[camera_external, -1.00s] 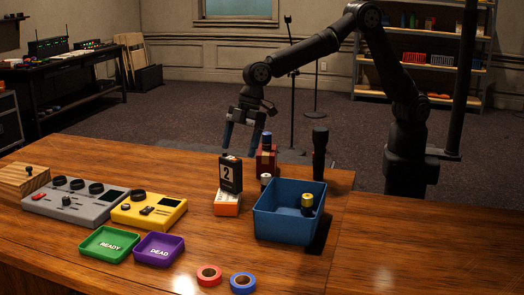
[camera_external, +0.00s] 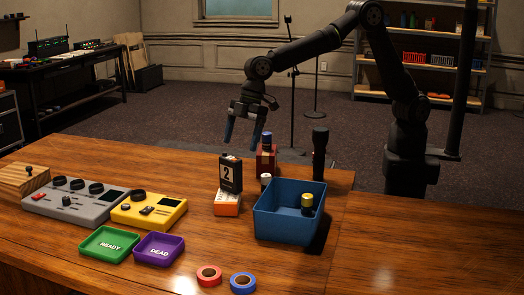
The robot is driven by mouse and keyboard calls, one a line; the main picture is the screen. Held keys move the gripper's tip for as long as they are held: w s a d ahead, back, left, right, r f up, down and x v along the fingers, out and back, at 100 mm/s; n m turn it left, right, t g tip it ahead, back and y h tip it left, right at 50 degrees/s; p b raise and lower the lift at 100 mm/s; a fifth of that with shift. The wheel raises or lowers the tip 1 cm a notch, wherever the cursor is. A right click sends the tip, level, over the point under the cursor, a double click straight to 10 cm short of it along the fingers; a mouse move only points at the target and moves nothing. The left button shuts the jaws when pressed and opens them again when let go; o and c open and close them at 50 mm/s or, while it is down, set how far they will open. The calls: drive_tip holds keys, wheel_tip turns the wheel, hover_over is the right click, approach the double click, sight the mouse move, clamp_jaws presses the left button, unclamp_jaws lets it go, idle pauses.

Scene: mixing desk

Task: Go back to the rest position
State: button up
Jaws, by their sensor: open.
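My gripper (camera_external: 242,136) hangs in the air above the far edge of the wooden desk (camera_external: 375,225), pointing down. Its two blue-tipped fingers are apart with nothing between them. It is up and behind the black block marked 2 (camera_external: 230,173), and to the left of the red block with a blue-topped cell (camera_external: 266,158). It touches nothing that I can see.
A blue bin (camera_external: 290,222) holds a yellow-topped cell (camera_external: 307,203). A dark upright cylinder (camera_external: 320,153) stands behind it. Green (camera_external: 90,252) and purple trays (camera_external: 158,260), tape rolls (camera_external: 209,275) and mixers (camera_external: 75,200) lie nearer.

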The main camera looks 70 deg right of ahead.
sight(233, 157)
drive_tip(key=x, duration=0.9)
drive_tip(key=shift+a+f, duration=0.15)
wheel_tip(233, 157, up, 3)
drive_tip(key=shift+f, duration=0.2)
drive_tip(key=shift+r, duration=0.5)
drive_tip(key=shift+f, duration=0.1)
